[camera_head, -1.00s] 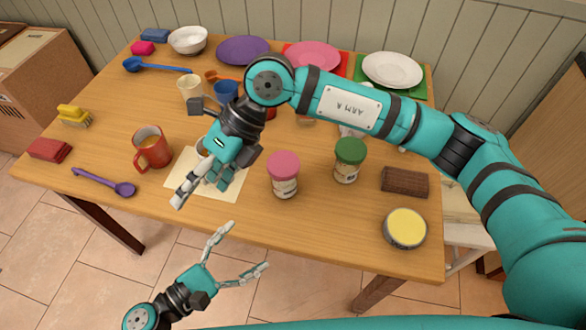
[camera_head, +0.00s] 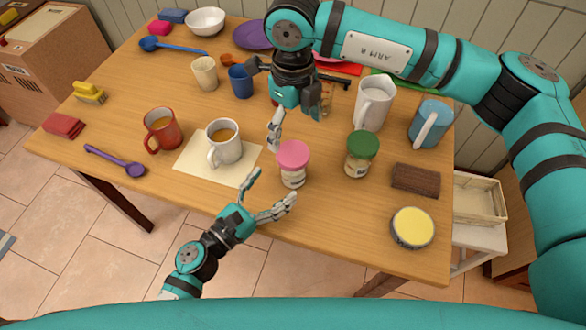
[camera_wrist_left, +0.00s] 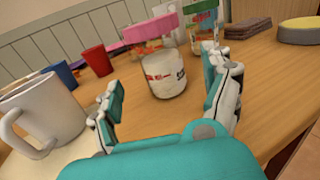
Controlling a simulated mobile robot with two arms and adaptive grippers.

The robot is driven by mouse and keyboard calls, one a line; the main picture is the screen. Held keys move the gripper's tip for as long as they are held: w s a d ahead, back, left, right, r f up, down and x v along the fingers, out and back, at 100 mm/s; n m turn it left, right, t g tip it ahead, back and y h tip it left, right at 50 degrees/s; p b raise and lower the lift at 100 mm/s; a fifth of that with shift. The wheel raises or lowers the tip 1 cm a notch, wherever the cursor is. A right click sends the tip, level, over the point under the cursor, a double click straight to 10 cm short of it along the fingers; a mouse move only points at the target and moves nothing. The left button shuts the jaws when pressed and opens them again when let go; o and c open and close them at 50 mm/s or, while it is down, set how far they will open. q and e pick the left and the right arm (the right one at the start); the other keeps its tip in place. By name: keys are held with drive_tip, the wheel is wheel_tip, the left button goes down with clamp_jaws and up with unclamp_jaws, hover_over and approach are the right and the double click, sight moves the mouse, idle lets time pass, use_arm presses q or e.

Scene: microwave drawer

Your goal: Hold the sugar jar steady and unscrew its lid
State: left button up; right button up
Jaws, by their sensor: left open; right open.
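A jar with a pink lid (camera_head: 293,155) and a jar with a green lid (camera_head: 362,145) stand upright near the table's front. Their labels are too small to tell which holds sugar. My left gripper (camera_head: 274,187) is open at the front edge, its fingers pointing at the pink-lidded jar. In the left wrist view, that jar's glass body (camera_wrist_left: 164,76) shows between and beyond the spread fingers, with no clear contact. My right gripper (camera_head: 299,121) is open and empty, above and just behind the pink lid, fingers pointing down. Both lids are on their jars.
A white mug (camera_head: 226,146) on a paper sheet (camera_head: 198,170) stands close left of the pink-lidded jar. A red mug (camera_head: 163,132) is further left. A white pitcher (camera_head: 373,103), brown block (camera_head: 415,180) and yellow-topped tin (camera_head: 412,227) lie right.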

sight(293, 153)
use_arm(q)
drive_tip(key=x, duration=0.7)
drive_tip(key=shift+w+d, duration=0.1)
drive_tip(key=shift+c, duration=0.3)
clamp_jaws()
use_arm(e)
drive_tip(key=m, duration=2.2)
drive_tip(key=shift+f, duration=4.05)
drive_tip(key=shift+c, duration=0.5)
